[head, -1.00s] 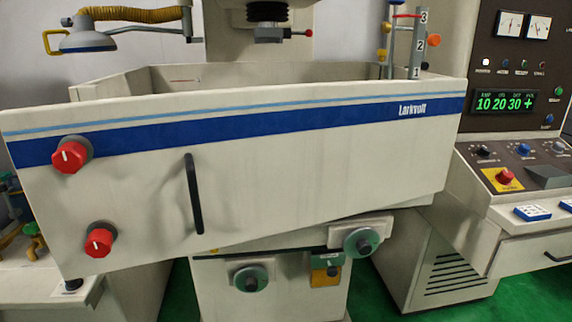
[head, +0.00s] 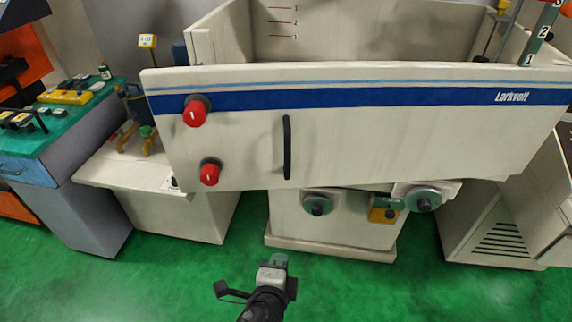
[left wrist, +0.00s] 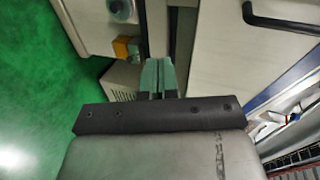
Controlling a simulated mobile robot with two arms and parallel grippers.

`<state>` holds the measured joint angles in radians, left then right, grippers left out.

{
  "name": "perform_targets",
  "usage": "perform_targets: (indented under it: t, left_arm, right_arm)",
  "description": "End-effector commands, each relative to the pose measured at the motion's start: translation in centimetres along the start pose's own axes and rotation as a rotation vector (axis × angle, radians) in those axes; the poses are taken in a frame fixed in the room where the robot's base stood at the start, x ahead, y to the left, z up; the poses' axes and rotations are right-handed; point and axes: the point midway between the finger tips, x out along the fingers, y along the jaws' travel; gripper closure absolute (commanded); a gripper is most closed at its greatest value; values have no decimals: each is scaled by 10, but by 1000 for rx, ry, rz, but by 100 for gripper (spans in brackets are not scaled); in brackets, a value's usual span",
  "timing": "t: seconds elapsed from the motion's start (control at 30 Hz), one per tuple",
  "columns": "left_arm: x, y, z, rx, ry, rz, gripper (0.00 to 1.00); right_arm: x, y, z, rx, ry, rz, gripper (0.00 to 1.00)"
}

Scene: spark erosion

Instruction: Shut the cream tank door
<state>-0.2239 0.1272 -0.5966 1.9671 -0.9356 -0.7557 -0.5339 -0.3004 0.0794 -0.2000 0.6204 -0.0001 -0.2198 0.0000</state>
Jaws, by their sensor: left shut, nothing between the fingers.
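The cream tank door (head: 240,145) is a wide panel with a blue stripe, two red knobs (head: 195,112) on its left and a black upright handle (head: 287,147). It stands ajar, its left end swung out towards me from the tank (head: 215,38). My left gripper (head: 278,262) is low in front of the door, below the handle and apart from it. Its green fingers (left wrist: 158,78) are shut and empty in the left wrist view, where the door (left wrist: 225,40) and handle (left wrist: 280,20) show at the upper right. My right gripper is out of view.
Below the door are the machine pedestal (head: 330,225) and green-rimmed handwheels (head: 318,205). A low cream cabinet (head: 165,200) and a green-topped bench (head: 75,120) stand left. A vented cabinet (head: 500,235) stands right. Green floor (head: 390,295) in front is clear.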

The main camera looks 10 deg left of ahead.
Motion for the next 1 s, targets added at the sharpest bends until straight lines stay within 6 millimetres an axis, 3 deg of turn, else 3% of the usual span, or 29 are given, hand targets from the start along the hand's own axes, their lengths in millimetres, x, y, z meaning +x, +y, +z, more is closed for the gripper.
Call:
perform_targets:
  t: [0.03, 0.1, 0.2, 0.37, 0.8, 1.0]
  left_arm:
    - [-15, -42, -4, 19, -4, -64, 100]
    - [-28, -73, -5, 41, -16, -125, 100]
    - [-39, -97, -5, 56, -29, -174, 100]
    - [-32, -106, -5, 63, -35, -191, 100]
    - [55, -124, -3, 60, -34, -188, 100]
    - [81, -137, -2, 59, -33, -188, 100]
  right_arm:
    - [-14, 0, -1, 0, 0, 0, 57]
    - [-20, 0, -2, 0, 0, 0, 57]
    - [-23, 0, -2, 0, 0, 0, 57]
    - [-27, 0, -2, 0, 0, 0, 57]
    - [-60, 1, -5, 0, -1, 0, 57]
    - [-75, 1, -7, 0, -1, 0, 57]
